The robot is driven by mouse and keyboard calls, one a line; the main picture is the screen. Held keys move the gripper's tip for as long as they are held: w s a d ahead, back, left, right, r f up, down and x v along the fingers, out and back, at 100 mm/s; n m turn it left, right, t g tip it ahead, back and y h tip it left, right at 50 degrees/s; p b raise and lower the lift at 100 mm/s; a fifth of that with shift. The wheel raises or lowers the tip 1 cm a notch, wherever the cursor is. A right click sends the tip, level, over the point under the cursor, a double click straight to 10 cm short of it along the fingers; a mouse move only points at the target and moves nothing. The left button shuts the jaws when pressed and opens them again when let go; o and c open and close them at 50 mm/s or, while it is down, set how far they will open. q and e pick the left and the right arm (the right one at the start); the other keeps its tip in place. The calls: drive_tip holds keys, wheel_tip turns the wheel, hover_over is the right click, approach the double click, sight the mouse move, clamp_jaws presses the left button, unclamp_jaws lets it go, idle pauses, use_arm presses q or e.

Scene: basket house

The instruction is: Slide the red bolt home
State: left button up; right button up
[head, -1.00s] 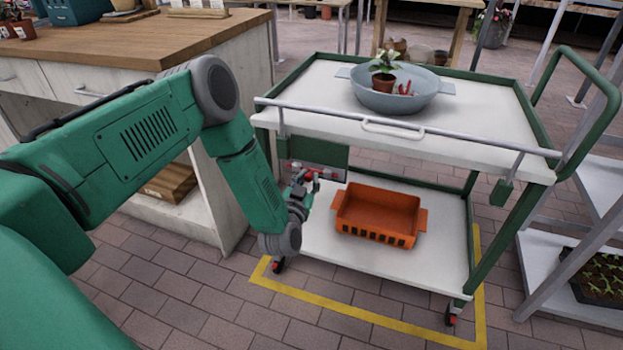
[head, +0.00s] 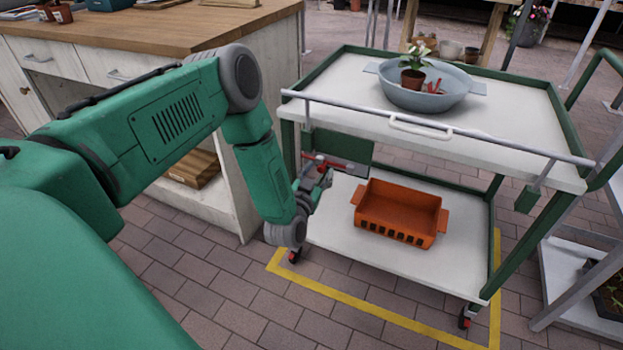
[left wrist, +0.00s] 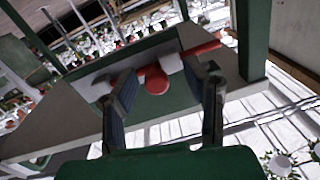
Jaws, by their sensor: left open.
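The red bolt (head: 331,163) sits on a plate at the left end of the green and white cart (head: 318,97), below its upper shelf. In the left wrist view its round red knob (left wrist: 157,82) faces the camera, and its red rod (left wrist: 207,48) sticks out to the upper right through a pale bracket. My left gripper (head: 322,177) is open beside the bolt. In the wrist view its two fingers (left wrist: 165,92) stand on either side of the knob, with gaps between; I cannot tell the depth. The gripper partly hides the bolt in the head view. My right gripper is not in view.
An orange crate (head: 397,219) stands on the lower shelf, right of my gripper. A blue-grey basin (head: 430,98) with a potted plant is on the upper shelf. A wooden-topped workbench (head: 130,35) stands at the left. Yellow floor tape (head: 360,303) surrounds the cart.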

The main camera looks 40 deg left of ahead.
use_arm(q)
drive_tip(key=v, duration=1)
drive_tip(key=shift+s, duration=0.4)
drive_tip(key=shift+f, duration=0.1)
drive_tip(key=shift+d, duration=0.15)
drive_tip(key=s+d+f+m+g+h+p, duration=0.2)
drive_tip(key=s+d+f+g+h+p, duration=0.25)
drive_tip(key=s+d+g, duration=0.35)
drive_tip(key=s+d+r+g+p, duration=0.1)
drive_tip(key=s+g, duration=0.7)
drive_tip(key=s, duration=1.1)
drive_tip(key=shift+d+r+g+h+p, duration=0.2)
drive_tip(key=shift+r+g+h+p, duration=0.15)
drive_tip(key=shift+r+p, duration=0.25)
drive_tip(key=shift+w, duration=0.15)
